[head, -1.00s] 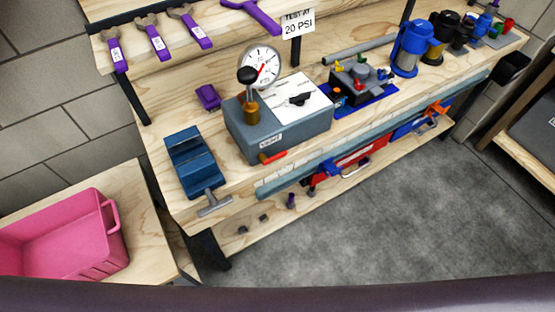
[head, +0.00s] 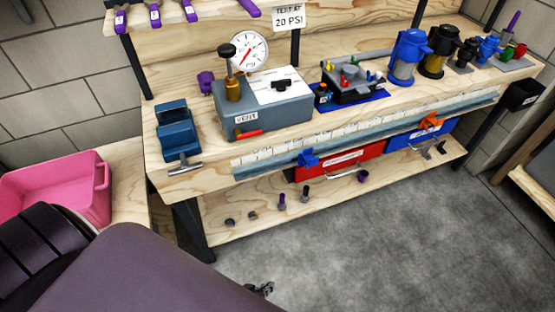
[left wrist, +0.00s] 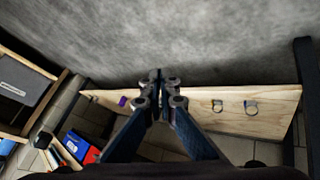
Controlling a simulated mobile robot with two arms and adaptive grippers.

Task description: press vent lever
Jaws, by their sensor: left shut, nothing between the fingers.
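The vent lever (head: 249,134) is a small red handle low on the front of the grey test box (head: 230,122), beside a VENT label (head: 246,118). A dial gauge (head: 249,52) reading PSI and a pump with a black knob (head: 229,50) are on the box. My left gripper (head: 262,290) shows only as a small dark tip at the bottom edge, well below and apart from the lever. In the left wrist view my left gripper (left wrist: 160,82) is shut and empty, over the floor by the lower shelf. My right gripper is not in view.
A blue vise (head: 178,130) stands left of the box. A ruled strip (head: 290,155) with blue and orange clamps runs along the bench front. Red (head: 340,162) and blue (head: 418,136) bins sit below. A pink bin (head: 80,185) is at left. The floor (head: 380,240) is clear.

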